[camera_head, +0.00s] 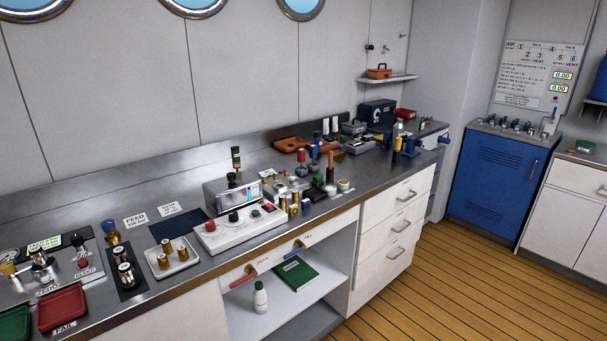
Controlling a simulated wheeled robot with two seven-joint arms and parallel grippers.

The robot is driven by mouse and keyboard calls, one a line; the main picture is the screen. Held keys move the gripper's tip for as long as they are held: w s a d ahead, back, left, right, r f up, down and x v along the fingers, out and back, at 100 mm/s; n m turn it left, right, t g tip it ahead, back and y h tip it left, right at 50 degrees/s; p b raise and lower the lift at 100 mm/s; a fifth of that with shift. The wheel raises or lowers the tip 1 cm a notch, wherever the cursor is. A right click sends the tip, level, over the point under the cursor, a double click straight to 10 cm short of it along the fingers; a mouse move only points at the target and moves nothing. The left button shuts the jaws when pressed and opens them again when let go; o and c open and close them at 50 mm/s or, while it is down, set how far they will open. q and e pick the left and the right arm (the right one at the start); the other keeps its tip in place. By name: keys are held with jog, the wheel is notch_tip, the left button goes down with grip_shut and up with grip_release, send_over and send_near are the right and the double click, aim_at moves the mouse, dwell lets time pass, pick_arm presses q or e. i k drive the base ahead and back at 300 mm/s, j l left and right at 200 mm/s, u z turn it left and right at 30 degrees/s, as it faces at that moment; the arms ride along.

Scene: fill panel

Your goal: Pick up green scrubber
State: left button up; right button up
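I cannot clearly make out a green scrubber. A small green item (586,144) lies on the right-hand counter near the picture's right edge; it is too small to tell what it is. A green-labelled bottle or can (236,158) stands at the back of the long metal counter. A flat green book-like item (295,273) lies on the open shelf below. Neither of my grippers shows in the head view.
The long metal counter (105,240) is crowded with instruments and brass fittings. A red tray (62,308) and a green tray (14,323) sit at lower left. A blue cabinet (495,190) stands before the right counter. The wooden floor (455,285) is clear.

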aim_at(317, 180)
jog(key=i+l+u, duration=0.45)
jog(key=i+l, duration=0.15)
jog(key=i+l+u, duration=0.25)
jog(key=l, duration=0.3)
jog(key=i+l+u, duration=0.2)
jog(key=l, duration=0.25)
jog(key=i+l+u, duration=0.25)
jog(key=l, duration=0.25)
jog(key=i+l+u, duration=0.2)
jog(key=l, duration=0.35)
jog(key=l+u, duration=0.25)
jog(key=l, duration=0.3)
jog(key=i+l+u, duration=0.2)
jog(key=l, duration=0.35)
jog(key=k, duration=0.1)
